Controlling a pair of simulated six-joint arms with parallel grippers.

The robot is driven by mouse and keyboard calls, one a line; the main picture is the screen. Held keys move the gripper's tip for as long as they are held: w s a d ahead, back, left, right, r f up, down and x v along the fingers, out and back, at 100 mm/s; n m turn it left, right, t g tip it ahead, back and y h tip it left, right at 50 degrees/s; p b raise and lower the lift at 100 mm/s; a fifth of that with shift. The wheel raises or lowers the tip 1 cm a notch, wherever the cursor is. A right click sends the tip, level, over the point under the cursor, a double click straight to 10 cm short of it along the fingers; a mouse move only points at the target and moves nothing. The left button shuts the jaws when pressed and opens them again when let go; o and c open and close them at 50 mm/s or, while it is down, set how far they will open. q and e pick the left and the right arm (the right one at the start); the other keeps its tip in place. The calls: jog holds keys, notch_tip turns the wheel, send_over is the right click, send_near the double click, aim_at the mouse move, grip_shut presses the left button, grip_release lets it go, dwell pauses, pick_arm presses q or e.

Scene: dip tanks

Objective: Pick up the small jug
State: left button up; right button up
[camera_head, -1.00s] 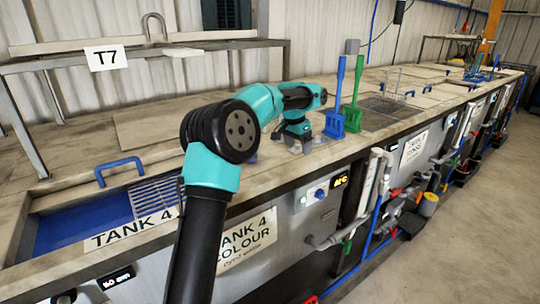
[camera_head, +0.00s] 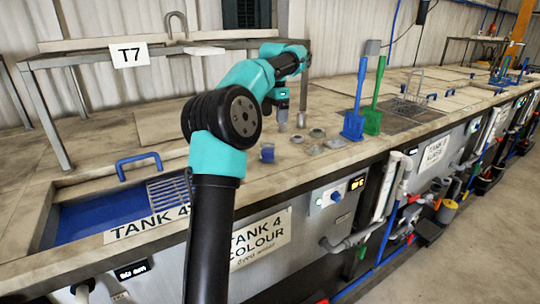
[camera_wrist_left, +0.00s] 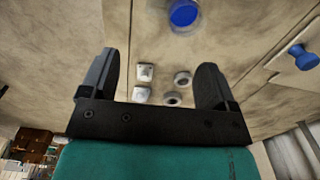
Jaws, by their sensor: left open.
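A small blue cup-like vessel (camera_head: 267,153), which looks like the small jug, stands on the worktop behind the tank 4 front. In the left wrist view the blue vessel (camera_wrist_left: 184,14) is at the top edge, partly cut off, beyond the fingertips. My left gripper (camera_head: 282,122) is above the worktop, just behind and to the right of the blue vessel in the head view. In the left wrist view my left gripper (camera_wrist_left: 160,80) is open, with nothing held between its fingers. My right gripper is in no view.
Several small grey pots and lids, including one lid (camera_head: 317,133), sit right of the blue vessel. A blue paddle (camera_head: 353,124) and a green paddle (camera_head: 373,120) stand farther right. The blue tank (camera_head: 95,217) is at left.

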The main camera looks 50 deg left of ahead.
aim_at(274, 147)
pick_arm(q)
notch_tip(274, 147, down, 10)
jog(key=shift+f, duration=0.25)
dwell(0.4)
notch_tip(274, 147, down, 6)
jog(key=shift+r, duration=0.1)
dwell(0.6)
jog(key=c, duration=1.2)
jog(key=shift+o, duration=0.2)
jog(key=shift+r, duration=0.2)
jog(key=shift+r, duration=1.65)
jog(key=s+d+r, duration=0.1)
jog(key=s+d, duration=0.9)
jog(key=d, duration=0.2)
jog(key=shift+s+r, duration=0.2)
jog(key=shift+s, duration=0.05)
